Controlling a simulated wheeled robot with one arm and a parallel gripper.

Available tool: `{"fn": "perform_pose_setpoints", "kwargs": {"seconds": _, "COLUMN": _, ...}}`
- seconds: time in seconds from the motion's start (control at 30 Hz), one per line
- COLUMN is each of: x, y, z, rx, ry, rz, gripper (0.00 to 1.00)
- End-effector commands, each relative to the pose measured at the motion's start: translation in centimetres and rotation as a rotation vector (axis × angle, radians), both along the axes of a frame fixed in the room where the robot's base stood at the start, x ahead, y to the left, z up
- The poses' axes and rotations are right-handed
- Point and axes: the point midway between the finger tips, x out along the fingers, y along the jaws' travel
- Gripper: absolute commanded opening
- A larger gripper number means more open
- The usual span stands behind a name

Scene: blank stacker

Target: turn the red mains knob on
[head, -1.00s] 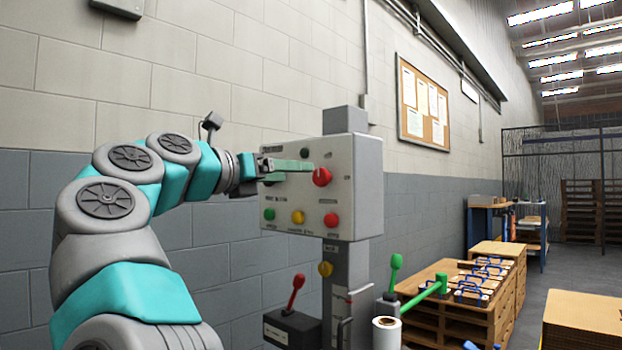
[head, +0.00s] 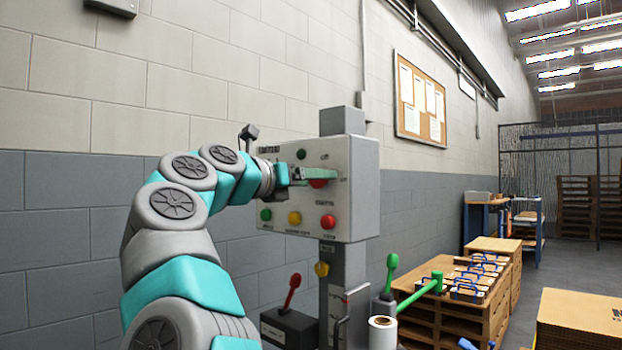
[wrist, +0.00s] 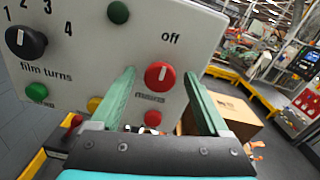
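The red mains knob (wrist: 160,75) is on the front of a white control box (head: 345,215), with "off" printed above it and "mains" below. Its white pointer line is near upright, towards "off". My gripper (wrist: 159,73) is open, its two green fingers either side of the knob in the wrist view. I cannot tell whether they touch it. In the head view, my gripper (head: 322,174) covers the upper part of the knob (head: 318,184).
A black film turns knob (wrist: 26,42) is on the panel's left. Green (head: 266,215), yellow (head: 294,218) and red (head: 328,222) buttons sit along the lower panel. A red-handled lever (head: 291,292) and a green-handled lever (head: 391,272) stand below. Pallets (head: 450,310) are at right.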

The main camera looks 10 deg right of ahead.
Motion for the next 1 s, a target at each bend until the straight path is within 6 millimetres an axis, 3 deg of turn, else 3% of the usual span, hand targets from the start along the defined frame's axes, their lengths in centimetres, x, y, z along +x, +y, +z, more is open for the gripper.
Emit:
{"fn": "perform_pose_setpoints", "kwargs": {"seconds": 0.07, "x": -0.01, "y": 0.01, "z": -0.01, "rx": 0.0, "ry": 0.0, "rz": 0.0, "gripper": 0.71}}
{"fn": "perform_pose_setpoints", "kwargs": {"seconds": 0.7, "x": 0.01, "y": 0.04, "z": 0.0, "rx": -0.001, "ry": 0.0, "rz": 0.001, "gripper": 0.0}}
{"fn": "perform_pose_setpoints", "kwargs": {"seconds": 1.0, "x": 0.0, "y": 0.05, "z": -0.02, "rx": 0.011, "ry": -0.017, "rz": 0.0, "gripper": 0.0}}
